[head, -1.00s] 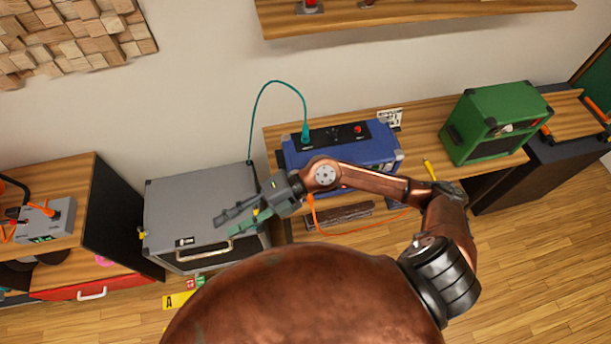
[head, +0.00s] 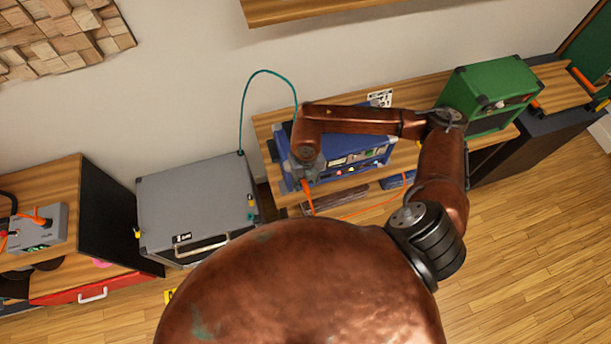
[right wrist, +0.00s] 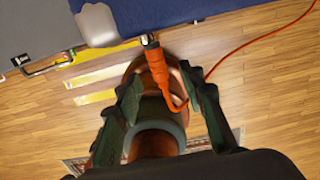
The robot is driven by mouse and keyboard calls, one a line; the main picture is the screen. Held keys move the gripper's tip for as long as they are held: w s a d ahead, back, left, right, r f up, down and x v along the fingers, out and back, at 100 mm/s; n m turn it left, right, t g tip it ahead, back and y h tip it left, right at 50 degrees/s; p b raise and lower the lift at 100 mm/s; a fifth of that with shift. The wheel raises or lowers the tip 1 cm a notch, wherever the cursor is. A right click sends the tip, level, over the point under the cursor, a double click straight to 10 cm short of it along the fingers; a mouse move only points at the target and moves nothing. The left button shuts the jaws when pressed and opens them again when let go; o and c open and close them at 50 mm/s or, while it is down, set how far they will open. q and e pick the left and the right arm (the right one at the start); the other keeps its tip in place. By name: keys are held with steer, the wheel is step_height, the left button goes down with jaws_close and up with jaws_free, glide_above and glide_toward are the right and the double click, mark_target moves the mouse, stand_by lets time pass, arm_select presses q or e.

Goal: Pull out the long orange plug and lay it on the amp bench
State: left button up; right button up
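The long orange plug (right wrist: 156,66) shows in the right wrist view, its metal end at the edge of the blue amp (right wrist: 150,14). Its orange cable curves down and then off to the upper right. My right gripper (right wrist: 167,95) is open, with one finger on each side of the plug's lower part and cable; I see no firm contact. In the head view, my right gripper (head: 302,172) is at the left front of the blue amp (head: 352,160), partly hidden by its own arm. The plug (head: 306,187) shows just below it. The amp bench (head: 263,127) is under the amp. My left gripper is not in view.
A grey case (head: 190,200) stands left of the bench, and a green amp (head: 490,95) sits on its right end. A teal cable (head: 262,72) arches behind. A grey pedal box (head: 40,228) is at far left. Wooden floor (head: 530,220) is clear at right.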

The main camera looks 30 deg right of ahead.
mark_target(306, 187)
steer(key=shift+f, duration=1.55)
jaws_close()
